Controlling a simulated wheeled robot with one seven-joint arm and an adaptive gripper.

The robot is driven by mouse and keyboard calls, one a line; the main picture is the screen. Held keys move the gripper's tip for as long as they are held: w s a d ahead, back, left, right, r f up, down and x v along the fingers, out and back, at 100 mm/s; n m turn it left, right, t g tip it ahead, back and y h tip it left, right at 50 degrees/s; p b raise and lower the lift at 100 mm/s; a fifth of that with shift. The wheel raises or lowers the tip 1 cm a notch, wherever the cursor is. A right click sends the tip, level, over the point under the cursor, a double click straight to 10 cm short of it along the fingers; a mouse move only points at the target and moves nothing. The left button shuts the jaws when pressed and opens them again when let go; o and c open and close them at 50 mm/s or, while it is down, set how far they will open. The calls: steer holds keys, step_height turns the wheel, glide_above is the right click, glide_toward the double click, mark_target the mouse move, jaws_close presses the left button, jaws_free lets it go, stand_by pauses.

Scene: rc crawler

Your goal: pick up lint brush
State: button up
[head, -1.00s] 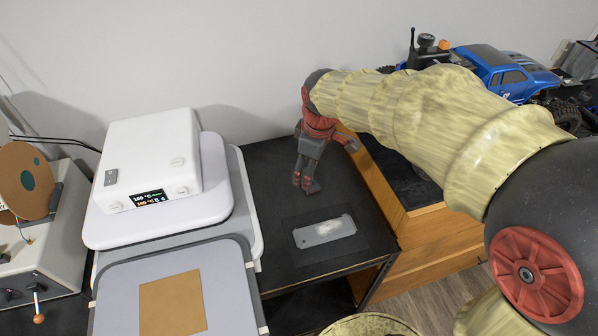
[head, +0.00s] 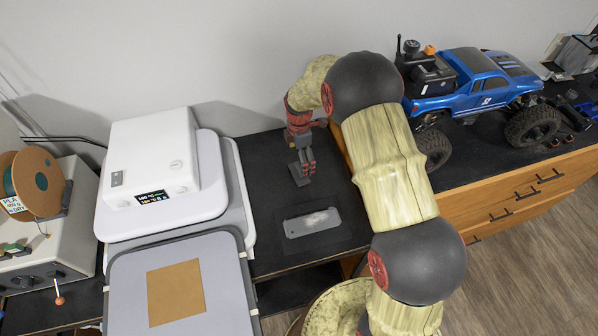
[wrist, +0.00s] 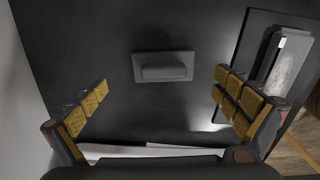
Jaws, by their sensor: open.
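A small dark grey block with a rounded raised grip, which looks like the lint brush (wrist: 163,67), lies flat on the black tabletop in the wrist view. It shows between and a little beyond my fingertips, apart from both. My gripper (wrist: 162,92) is open and empty, its yellow-padded fingers spread wide on either side. In the head view my gripper (head: 302,173) points down over the black table near the wall.
A grey plate with a whitish patch (head: 312,223) lies on a dark mat in front of my gripper. A white heat press (head: 150,165) stands to the left. A blue RC truck (head: 478,82) stands on the wooden cabinet (head: 500,205) to the right.

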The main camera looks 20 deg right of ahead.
mark_target(299, 169)
steer(key=f, duration=0.4)
steer(key=shift+s+a, duration=0.15)
steer(key=shift+s, duration=0.15)
steer(key=shift+f, duration=0.45)
steer(key=shift+c, duration=0.3)
steer(key=c, duration=1.1)
steer(key=shift+s, duration=0.15)
steer(key=c, duration=0.7)
